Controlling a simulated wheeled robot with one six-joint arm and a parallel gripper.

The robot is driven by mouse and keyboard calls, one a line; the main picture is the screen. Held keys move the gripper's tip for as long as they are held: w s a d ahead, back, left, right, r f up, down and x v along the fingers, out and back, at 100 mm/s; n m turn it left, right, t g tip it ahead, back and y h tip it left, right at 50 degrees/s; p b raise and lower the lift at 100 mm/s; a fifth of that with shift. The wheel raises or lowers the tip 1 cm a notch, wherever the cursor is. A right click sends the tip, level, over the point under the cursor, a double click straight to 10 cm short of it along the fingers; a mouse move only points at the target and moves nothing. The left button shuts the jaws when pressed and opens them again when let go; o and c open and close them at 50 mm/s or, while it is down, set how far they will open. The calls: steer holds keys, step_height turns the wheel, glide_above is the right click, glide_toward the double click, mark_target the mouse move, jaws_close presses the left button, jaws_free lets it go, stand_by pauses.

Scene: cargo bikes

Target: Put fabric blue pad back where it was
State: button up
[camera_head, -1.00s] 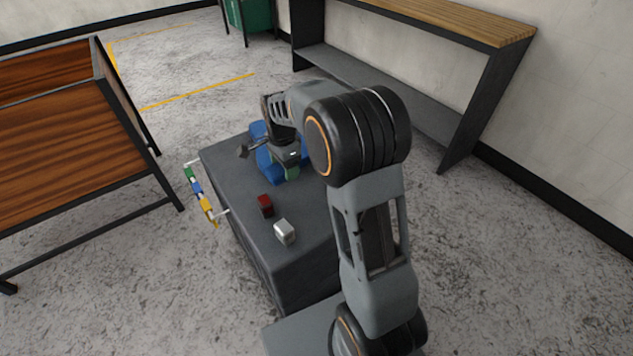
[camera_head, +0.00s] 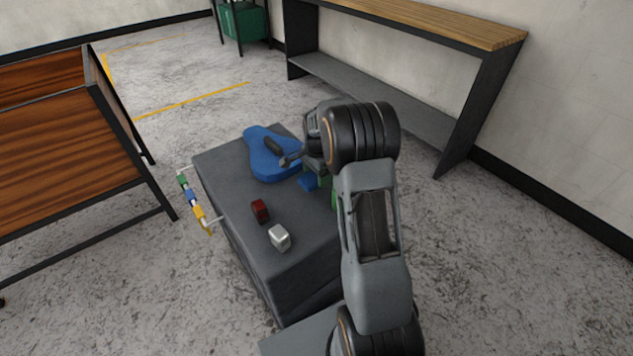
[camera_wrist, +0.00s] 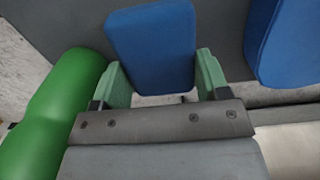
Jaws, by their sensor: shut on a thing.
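The fabric blue pad (camera_wrist: 152,40) is a rounded rectangular block between the green fingertips of my gripper (camera_wrist: 163,70) in the wrist view. My gripper is shut on it. In the head view my gripper (camera_head: 311,179) is over the right part of the dark grey box top, and a corner of the pad (camera_head: 306,183) shows below it. The arm hides the rest of the pad. I cannot tell whether the pad touches the box top.
A larger blue saddle-shaped piece (camera_head: 270,165) lies left of my gripper on the grey box (camera_head: 225,170). A green rounded thing (camera_wrist: 65,105) is close on the other side. A red block (camera_head: 260,211) and a white block (camera_head: 279,237) stand nearer. A wooden bench (camera_head: 60,150) is left.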

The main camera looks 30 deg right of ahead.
mark_target(316, 181)
steer(key=shift+f+b, duration=0.35)
steer(key=shift+f, duration=1.2)
steer(key=shift+f, duration=0.15)
steer(key=o, duration=0.9)
